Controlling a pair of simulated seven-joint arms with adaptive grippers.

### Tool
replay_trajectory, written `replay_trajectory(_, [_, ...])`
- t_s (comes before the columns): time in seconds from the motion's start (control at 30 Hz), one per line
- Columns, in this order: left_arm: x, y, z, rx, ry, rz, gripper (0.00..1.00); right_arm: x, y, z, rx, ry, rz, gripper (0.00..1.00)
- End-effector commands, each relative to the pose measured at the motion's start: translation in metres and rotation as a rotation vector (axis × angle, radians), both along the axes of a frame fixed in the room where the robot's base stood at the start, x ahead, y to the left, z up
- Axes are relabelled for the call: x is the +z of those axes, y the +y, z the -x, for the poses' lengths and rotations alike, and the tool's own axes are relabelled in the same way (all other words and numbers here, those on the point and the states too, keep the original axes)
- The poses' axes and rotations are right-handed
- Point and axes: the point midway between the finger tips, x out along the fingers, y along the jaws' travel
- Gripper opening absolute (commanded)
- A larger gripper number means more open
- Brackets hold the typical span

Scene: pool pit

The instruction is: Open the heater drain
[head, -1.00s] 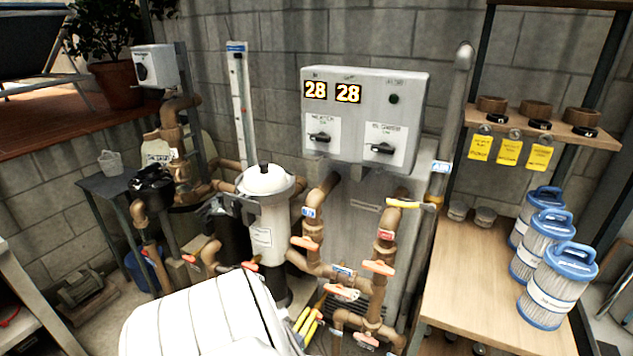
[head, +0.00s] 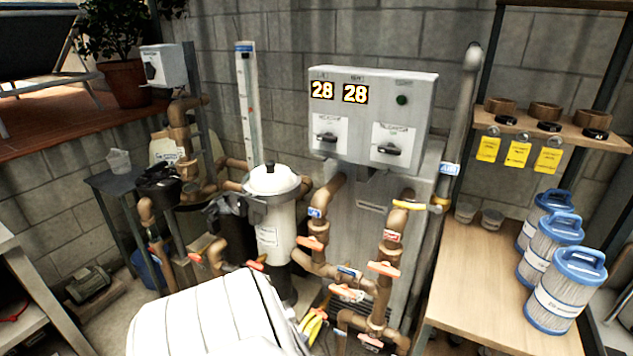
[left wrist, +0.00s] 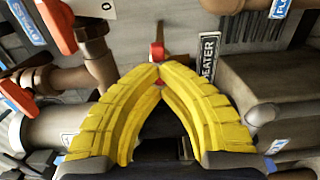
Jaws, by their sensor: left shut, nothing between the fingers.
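In the left wrist view, the yellow fingers of my left gripper (left wrist: 158,72) meet at their tips, with nothing held between them. A small red handle (left wrist: 157,50) shows just beyond the tips; whether they touch it I cannot tell. A label reading "HEATER" (left wrist: 208,55), its other words unreadable, stands right of the handle. In the head view, my left gripper (head: 313,326) is low in front of the grey heater cabinet (head: 368,215), beside the brown pipes. The drain valve cannot be made out there. My right gripper is not in view.
Brown pipes with orange handles (head: 383,269) stand close right of my left gripper. The white filter housing (head: 272,215) is behind it to the left. A wooden bench (head: 470,275) with blue-capped cartridges (head: 567,290) is at right. Another orange-red handle (left wrist: 55,25) is at the wrist view's upper left.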

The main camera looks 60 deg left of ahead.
Motion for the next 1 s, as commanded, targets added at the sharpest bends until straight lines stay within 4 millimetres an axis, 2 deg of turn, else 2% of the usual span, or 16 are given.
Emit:
replay_trajectory(0.27, [0.0,-0.0003,0.0,-0.001,-0.04,0.055,0.0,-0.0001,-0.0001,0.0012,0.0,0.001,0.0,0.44])
replay_trajectory(1.0, [0.0001,0.0001,0.0001,0.0,-0.531,0.718,0.0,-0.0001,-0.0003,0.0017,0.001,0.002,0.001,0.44])
